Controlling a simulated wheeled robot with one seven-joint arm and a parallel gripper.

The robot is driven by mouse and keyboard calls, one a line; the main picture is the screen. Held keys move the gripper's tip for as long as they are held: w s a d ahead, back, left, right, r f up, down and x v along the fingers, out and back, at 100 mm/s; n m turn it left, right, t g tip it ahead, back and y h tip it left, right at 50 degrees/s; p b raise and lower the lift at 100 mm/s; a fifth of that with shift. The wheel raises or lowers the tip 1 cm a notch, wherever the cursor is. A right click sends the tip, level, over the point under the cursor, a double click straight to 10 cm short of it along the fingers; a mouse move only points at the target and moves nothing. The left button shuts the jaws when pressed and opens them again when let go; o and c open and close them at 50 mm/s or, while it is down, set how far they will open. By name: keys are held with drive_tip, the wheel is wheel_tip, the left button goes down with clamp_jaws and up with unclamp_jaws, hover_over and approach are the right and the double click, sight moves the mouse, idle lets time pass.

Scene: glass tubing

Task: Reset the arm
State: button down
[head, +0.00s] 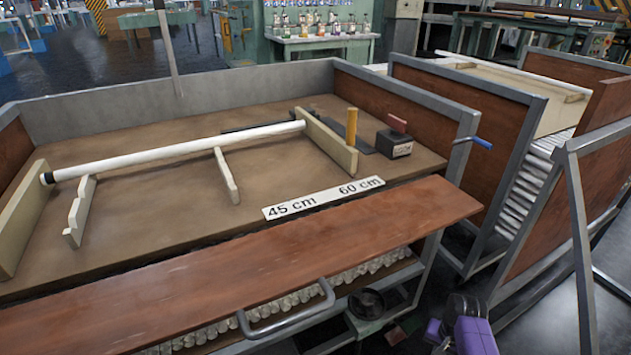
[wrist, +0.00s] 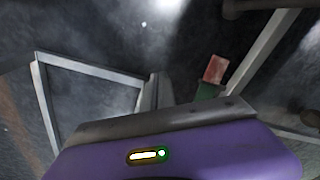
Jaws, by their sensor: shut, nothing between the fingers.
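My gripper (wrist: 156,92) shows in the wrist view as narrow grey fingers beyond the purple wrist housing, closed together with nothing between them. In the head view my purple arm is low at the bottom right, in front of the bench and apart from the tube. The long white glass tube (head: 180,152) lies across notched wooden supports on the bench, with a dark cap at its left end. Its right end is at a wooden end board (head: 326,140).
The brown workbench (head: 135,245) has raised walls and a front shelf (head: 250,255) with a metal handle (head: 287,308). A label strip (head: 323,198) reads 45 cm and 60 cm. Metal-framed panels (head: 455,130) stand beside the bench.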

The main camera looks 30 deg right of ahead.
drive_tip(key=w+d+r+n+t+h, duration=0.1)
drive_tip(key=w+d+r+t+h, duration=0.25)
drive_tip(key=w+r, duration=0.3)
drive_tip(key=w+a+r+n+t+h, duration=0.1)
drive_tip(key=w+a+r+n+t, duration=0.1)
drive_tip(key=a+r+t, duration=0.25)
drive_tip(key=s+a+r+n+t+h, duration=0.1)
drive_tip(key=s+a+r+t, duration=0.15)
drive_tip(key=a+r, duration=0.4)
drive_tip(key=s+a+r+n+t, duration=0.2)
drive_tip(key=s+a+r, duration=0.1)
drive_tip(key=a, duration=0.6)
drive_tip(key=s+a+r+n+t+y, duration=0.1)
drive_tip(key=s+a+r+n+y, duration=0.2)
drive_tip(key=s+a+r, duration=0.65)
drive_tip(key=s+a+r+n+t+y, duration=0.1)
drive_tip(key=s+a+r+n+y, duration=0.35)
drive_tip(key=s, duration=0.75)
wheel_tip(320, 180, up, 32)
drive_tip(key=a+m+h+p, duration=0.1)
drive_tip(key=p, duration=3)
drive_tip(key=shift+a+r+p, duration=0.2)
drive_tip(key=shift+a+p, duration=0.1)
